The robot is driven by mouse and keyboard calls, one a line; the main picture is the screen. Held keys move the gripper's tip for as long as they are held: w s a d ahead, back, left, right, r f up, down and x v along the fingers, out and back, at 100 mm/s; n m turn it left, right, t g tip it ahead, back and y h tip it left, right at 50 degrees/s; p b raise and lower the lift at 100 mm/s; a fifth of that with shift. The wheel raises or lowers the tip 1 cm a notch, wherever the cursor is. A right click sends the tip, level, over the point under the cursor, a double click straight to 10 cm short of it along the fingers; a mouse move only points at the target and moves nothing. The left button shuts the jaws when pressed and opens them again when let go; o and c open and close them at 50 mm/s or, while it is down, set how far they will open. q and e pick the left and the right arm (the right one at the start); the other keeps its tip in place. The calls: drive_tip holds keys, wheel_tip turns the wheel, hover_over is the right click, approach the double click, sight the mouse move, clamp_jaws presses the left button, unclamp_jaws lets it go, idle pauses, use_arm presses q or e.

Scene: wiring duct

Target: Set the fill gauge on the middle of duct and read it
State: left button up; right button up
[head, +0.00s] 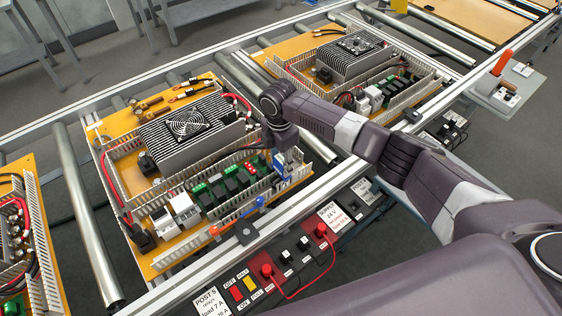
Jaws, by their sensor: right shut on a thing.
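My right gripper (289,160) points down over the front right corner of the middle orange panel (172,268), close to a blue and white component (281,169). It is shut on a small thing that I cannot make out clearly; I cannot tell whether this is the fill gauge. A pale slotted wiring duct (232,210) runs along the panel's front edge, and another duct (118,198) runs down its left side. The gripper is near the right end of the front duct; I cannot tell whether it touches. My left gripper is not in view.
A finned heatsink with a fan (187,125) stands on the middle panel. Relays (217,188) line its front. A red cable (320,265) hangs at the control strip. Another populated panel (350,55) is behind.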

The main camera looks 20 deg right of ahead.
sight(280, 160)
drive_tip(key=shift+f+b, duration=0.55)
drive_tip(key=shift+f, duration=0.45)
drive_tip(key=o, duration=1.3)
wheel_tip(280, 160, up, 12)
drive_tip(key=shift+s+a+r, duration=0.1)
drive_tip(key=shift+s+a, duration=0.05)
